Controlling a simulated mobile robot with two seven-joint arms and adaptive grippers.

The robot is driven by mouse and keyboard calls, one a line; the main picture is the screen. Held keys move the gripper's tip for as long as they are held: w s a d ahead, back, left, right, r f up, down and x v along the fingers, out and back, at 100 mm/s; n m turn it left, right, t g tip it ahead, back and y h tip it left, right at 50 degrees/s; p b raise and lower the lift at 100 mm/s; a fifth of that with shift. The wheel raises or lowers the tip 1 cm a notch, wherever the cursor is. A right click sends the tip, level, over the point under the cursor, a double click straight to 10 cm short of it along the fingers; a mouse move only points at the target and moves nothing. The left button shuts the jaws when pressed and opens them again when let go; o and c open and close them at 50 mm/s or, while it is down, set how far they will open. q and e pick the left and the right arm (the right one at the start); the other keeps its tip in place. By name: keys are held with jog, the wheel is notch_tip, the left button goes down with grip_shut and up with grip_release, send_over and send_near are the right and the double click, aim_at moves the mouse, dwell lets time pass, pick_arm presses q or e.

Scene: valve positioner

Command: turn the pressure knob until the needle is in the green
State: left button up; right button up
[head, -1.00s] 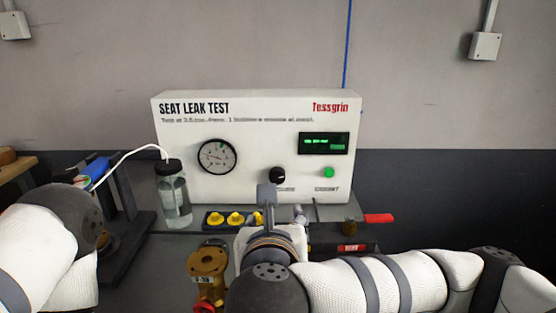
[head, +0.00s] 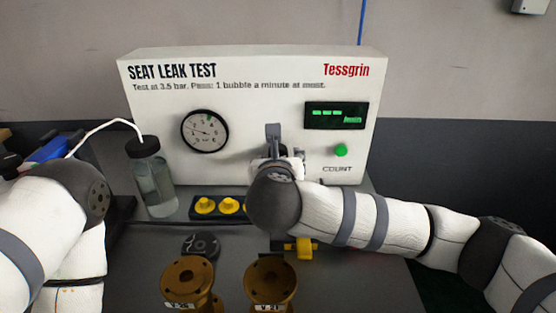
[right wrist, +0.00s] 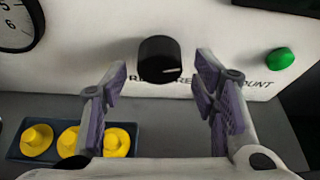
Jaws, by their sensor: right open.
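The black pressure knob (right wrist: 160,58) is on the front of the white test box (head: 240,62). It shows between the fingertips of my right gripper (right wrist: 162,84) in the right wrist view, beyond them; contact is not visible. Its white mark points right. In the head view my right gripper (head: 286,142) and wrist hide the knob. This gripper is open. The round gauge (head: 205,131) is left of the knob. Its thin needle seems to point left, and the green part is too small to place surely. My left arm is at the left edge; its gripper is not visible.
A green button (head: 341,150) and a lit display (head: 336,115) are right of the knob. A bottle with a tube (head: 154,180) stands left. Yellow parts sit in a dark tray (right wrist: 50,153) below the panel. Brass flanged parts (head: 187,280) stand in front.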

jog(key=c, duration=1.2)
jog(key=shift+o, duration=0.2)
jog(key=shift+f+m+y+b, duration=0.1)
jog(key=shift+m+y+b, duration=0.35)
jog(key=shift+m+y, duration=1.5)
jog(key=shift+m+h, duration=0.25)
jog(key=shift+m, duration=0.2)
jog(key=o, duration=1.2)
jog(key=shift+c, duration=0.2)
